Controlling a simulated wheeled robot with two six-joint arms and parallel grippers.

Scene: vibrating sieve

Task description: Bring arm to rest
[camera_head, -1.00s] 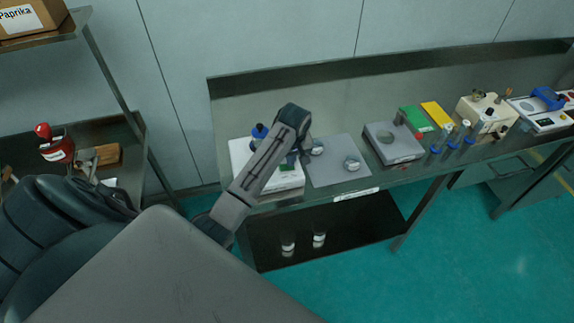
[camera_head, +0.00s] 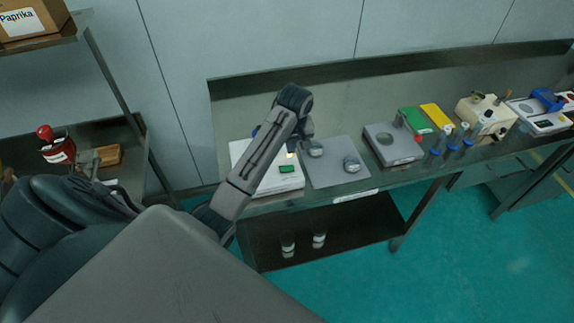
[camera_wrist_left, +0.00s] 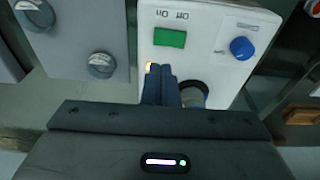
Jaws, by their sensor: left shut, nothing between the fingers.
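My left arm reaches in from the left in the head view, over the bench. My left gripper (camera_wrist_left: 162,84) is shut and empty in the left wrist view, with its fingertips over the white machine (camera_wrist_left: 205,14). In the head view this machine (camera_head: 291,183) stands at the left end of the bench, partly hidden by my arm. It has a green On/Off switch (camera_wrist_left: 169,38), also seen in the head view (camera_head: 287,169), a blue knob (camera_wrist_left: 242,48) and a small glowing light (camera_wrist_left: 152,67). My right gripper is in no view.
A grey plate (camera_head: 330,176) with two round metal pieces lies right of the white machine. Farther right on the bench are a grey device (camera_head: 394,155), blue-capped vials and a beige machine (camera_head: 485,115). A shelf with a box (camera_head: 30,18) stands at the left.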

